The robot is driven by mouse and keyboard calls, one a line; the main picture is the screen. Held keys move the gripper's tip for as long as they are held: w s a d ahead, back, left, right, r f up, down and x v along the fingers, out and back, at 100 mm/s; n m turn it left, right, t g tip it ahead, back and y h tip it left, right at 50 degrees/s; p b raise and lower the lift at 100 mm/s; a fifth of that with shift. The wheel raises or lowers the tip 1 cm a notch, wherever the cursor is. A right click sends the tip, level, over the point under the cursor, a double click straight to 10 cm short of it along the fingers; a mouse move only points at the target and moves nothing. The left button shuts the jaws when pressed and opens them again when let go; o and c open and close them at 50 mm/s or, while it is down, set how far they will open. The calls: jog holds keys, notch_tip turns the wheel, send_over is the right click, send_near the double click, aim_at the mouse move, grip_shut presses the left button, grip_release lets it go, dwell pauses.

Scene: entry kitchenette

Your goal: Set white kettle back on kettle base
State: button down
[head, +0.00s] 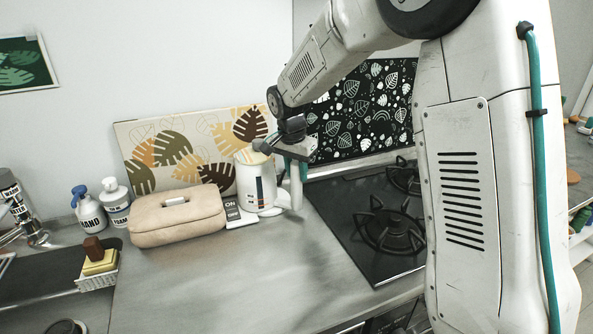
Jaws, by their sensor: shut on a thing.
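The white kettle (254,184) stands upright at the back of the counter, left of the stove. It has a dark level strip on its side, and its handle is on the right. My gripper (295,178) is at the kettle's right side, shut on the kettle's handle, with the fingers pointing down. The kettle base (266,211) shows only as a pale edge under or close to the kettle. I cannot tell from this view whether the kettle touches it or is seated on it.
A beige bag (177,213) lies just left of the kettle, with a small ON sign (232,209) between them. A black stove (372,222) is on the right. Soap bottles (88,209) and a sponge holder (99,265) stand at left. The front counter (215,280) is clear.

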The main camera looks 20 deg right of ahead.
jog(key=c, duration=1.1)
grip_release()
jog(key=shift+f, duration=0.1)
jog(key=shift+o, duration=0.2)
notch_tip(320, 180, up, 12)
jog(key=s+a, duration=0.1)
jog(key=a, duration=0.1)
jog(key=s+d+r+n, duration=0.1)
jog(key=s+r+n, duration=0.2)
jog(key=s, duration=0.7)
jog(key=s+f+n, duration=0.2)
jog(key=s+n, duration=0.2)
jog(key=s, duration=0.9)
jog(key=s+f+n+y, duration=0.1)
jog(key=s+f+n, duration=0.2)
jog(key=s, duration=1.1)
jog(key=shift+s+d+f+n+y, duration=0.15)
jog(key=shift+s+d+n+y, duration=0.15)
jog(key=shift+n, duration=0.2)
jog(key=shift+w, duration=0.1)
